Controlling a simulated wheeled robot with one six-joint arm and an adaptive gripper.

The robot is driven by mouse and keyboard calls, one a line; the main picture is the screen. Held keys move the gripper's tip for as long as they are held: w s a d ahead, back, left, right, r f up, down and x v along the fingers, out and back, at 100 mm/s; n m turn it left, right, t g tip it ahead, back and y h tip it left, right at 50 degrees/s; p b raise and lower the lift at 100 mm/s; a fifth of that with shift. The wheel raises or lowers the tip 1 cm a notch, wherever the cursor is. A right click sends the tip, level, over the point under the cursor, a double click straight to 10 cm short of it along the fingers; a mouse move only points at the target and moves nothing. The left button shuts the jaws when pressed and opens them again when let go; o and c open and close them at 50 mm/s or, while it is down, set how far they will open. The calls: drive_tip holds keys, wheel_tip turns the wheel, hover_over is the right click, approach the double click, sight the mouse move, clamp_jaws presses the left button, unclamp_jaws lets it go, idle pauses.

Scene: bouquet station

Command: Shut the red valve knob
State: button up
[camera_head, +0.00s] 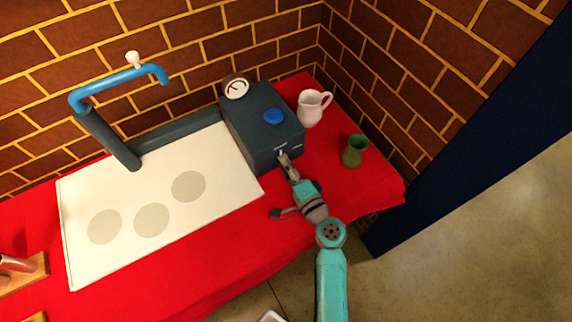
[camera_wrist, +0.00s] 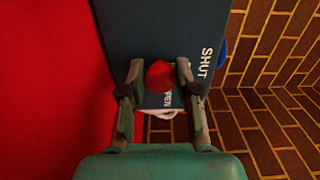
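The red valve knob (camera_wrist: 159,75) shows in the wrist view on the face of a dark box. In the head view my gripper (camera_head: 285,161) reaches the front of the dark box (camera_head: 262,126) and hides the knob. The white word SHUT (camera_wrist: 206,63) is to the right of the knob in the wrist view. A second word, partly hidden and ending in "PEN", is below the knob.
The box carries a blue button (camera_head: 273,117) and a gauge (camera_head: 236,88). A white pitcher (camera_head: 311,107) and a green cup (camera_head: 354,151) stand to its right on the red cloth (camera_head: 325,165). A white board (camera_head: 105,192) and blue tap (camera_head: 118,78) are left. Brick walls close the back.

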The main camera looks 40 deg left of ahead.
drive_tip(key=o, duration=0.4)
drive_tip(key=v, duration=1.2)
drive_tip(key=shift+f, duration=0.1)
drive_tip(key=shift+s+d, duration=0.1)
